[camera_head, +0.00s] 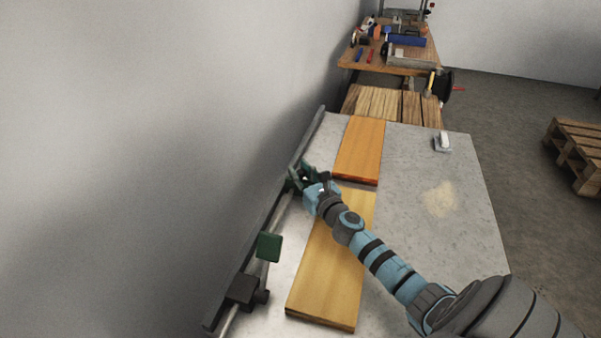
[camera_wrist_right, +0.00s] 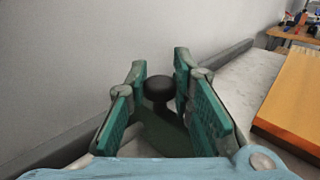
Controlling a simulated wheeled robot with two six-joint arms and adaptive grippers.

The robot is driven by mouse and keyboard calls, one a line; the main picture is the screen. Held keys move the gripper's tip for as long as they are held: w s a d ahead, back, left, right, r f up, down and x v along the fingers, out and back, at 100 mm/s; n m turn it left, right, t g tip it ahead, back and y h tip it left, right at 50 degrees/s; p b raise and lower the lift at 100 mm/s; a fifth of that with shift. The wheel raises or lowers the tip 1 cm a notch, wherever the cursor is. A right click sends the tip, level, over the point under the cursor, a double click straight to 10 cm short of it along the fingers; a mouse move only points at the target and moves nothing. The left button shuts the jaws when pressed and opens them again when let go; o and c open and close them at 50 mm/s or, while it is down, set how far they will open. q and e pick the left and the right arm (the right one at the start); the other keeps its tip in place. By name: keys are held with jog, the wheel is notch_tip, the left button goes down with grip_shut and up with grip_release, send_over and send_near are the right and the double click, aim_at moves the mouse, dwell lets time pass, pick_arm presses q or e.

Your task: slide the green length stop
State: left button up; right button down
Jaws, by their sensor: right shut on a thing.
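My right gripper (camera_head: 298,178) is at the rail along the left edge of the grey table, beside the boards. In the right wrist view its green-padded fingers (camera_wrist_right: 160,92) stand on either side of a black round knob (camera_wrist_right: 159,88). The knob sits on a dark green body, the green length stop (camera_wrist_right: 162,132), partly hidden by the fingers and wrist. In the head view the gripper mostly hides this stop. A separate green block (camera_head: 269,246) stands on the rail nearer to me, apart from the gripper. My left gripper is out of view.
An orange board (camera_head: 359,149) and a yellowish board (camera_head: 330,262) lie on the grey table (camera_head: 455,245), right of the rail (camera_head: 309,135). A black block (camera_head: 243,289) is at the rail's near end. A white-handled tool (camera_head: 443,142) lies far right. The table's right side is largely clear.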

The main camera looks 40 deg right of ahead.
jog(key=s+a+p, duration=0.1)
jog(key=s+a, duration=0.1)
jog(key=a, duration=0.1)
jog(key=s+a+p, duration=0.1)
jog(key=s+a, duration=0.1)
jog(key=a, duration=0.1)
jog(key=s+a+p, duration=0.1)
jog(key=s+a, duration=0.2)
jog(key=a, duration=0.1)
jog(key=shift+a, duration=0.1)
jog(key=shift+s+a, duration=0.25)
jog(key=shift+a, duration=0.1)
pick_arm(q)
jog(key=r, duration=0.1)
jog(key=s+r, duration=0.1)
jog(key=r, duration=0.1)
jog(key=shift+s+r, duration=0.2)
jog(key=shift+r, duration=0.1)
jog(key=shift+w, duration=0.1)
pick_arm(e)
jog(key=shift+d, duration=0.1)
jog(key=c, duration=1.4)
grip_release()
